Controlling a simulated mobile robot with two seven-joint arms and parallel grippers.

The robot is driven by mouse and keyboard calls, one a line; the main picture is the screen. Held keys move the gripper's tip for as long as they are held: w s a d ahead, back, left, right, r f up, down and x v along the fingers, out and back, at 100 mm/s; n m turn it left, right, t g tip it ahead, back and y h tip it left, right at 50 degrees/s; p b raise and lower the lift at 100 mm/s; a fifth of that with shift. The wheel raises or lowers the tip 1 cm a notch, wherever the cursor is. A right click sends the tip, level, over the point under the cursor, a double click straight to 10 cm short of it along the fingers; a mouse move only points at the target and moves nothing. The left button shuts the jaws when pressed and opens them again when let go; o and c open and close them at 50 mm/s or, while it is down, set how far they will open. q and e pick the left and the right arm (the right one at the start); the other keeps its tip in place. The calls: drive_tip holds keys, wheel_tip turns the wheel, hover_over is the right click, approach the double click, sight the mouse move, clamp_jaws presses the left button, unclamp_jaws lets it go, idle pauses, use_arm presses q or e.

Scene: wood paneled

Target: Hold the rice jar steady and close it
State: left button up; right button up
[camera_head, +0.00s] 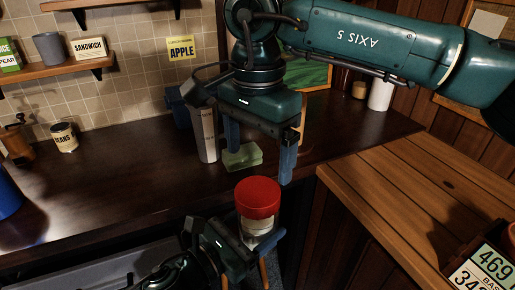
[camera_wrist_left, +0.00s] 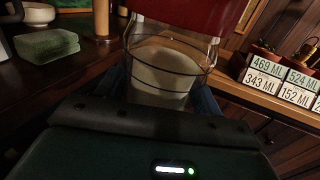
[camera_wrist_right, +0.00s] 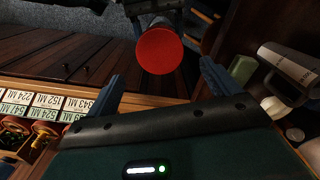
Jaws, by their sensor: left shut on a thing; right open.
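The rice jar (camera_head: 256,228) is clear glass with pale contents and stands upright. A red lid (camera_head: 260,196) sits on its top; I cannot tell how tightly. My left gripper (camera_head: 257,245) is shut around the jar's body below the lid. In the left wrist view the glass jar (camera_wrist_left: 160,70) shows between the fingers, with the lid (camera_wrist_left: 190,12) above it. My right gripper (camera_head: 258,160) is open and empty, pointing down above the lid. In the right wrist view the round lid (camera_wrist_right: 159,50) shows from above, between and beyond the open fingers.
A dark counter (camera_head: 120,190) lies behind the jar, with a green sponge (camera_head: 242,156) and a grey tumbler (camera_head: 205,135) near the right gripper. A wooden counter (camera_head: 400,185) stands at the right, with a box of labelled cards (camera_head: 480,270). The jar is held in front of the counter edge.

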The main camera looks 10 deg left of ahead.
sight(258, 190)
drive_tip(key=shift+f, duration=4)
drive_tip(key=c, duration=1)
drive_tip(key=m, duration=0.6)
drive_tip(key=shift+m, duration=0.3)
drive_tip(key=m, duration=0.4)
drive_tip(key=shift+m, duration=0.4)
drive_tip(key=o, duration=1.1)
drive_tip(key=shift+c, duration=0.2)
